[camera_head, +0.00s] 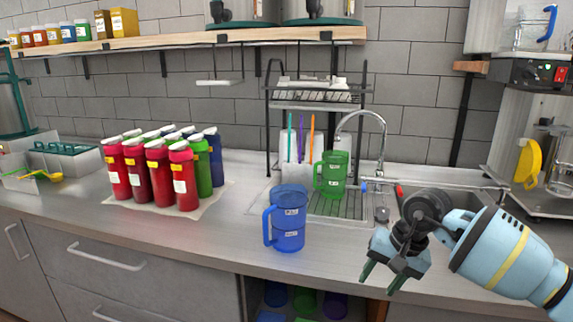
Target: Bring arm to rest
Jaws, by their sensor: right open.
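My right arm comes in from the lower right, pale blue with a yellow band. Its gripper (383,279) is open and empty, with dark green fingertips pointing down in front of the counter's front edge. The gripper is to the right of a blue cup (289,220) and apart from it. The blue cup stands upright near the counter's front, its handle to the left. My left gripper is not in view.
A green cup (333,174) stands on the drainboard by the sink. Several bottles (183,178) stand on a mat at left. A faucet (372,124) rises behind the sink. A machine (531,150) stands at right. An open shelf (303,301) below holds cups.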

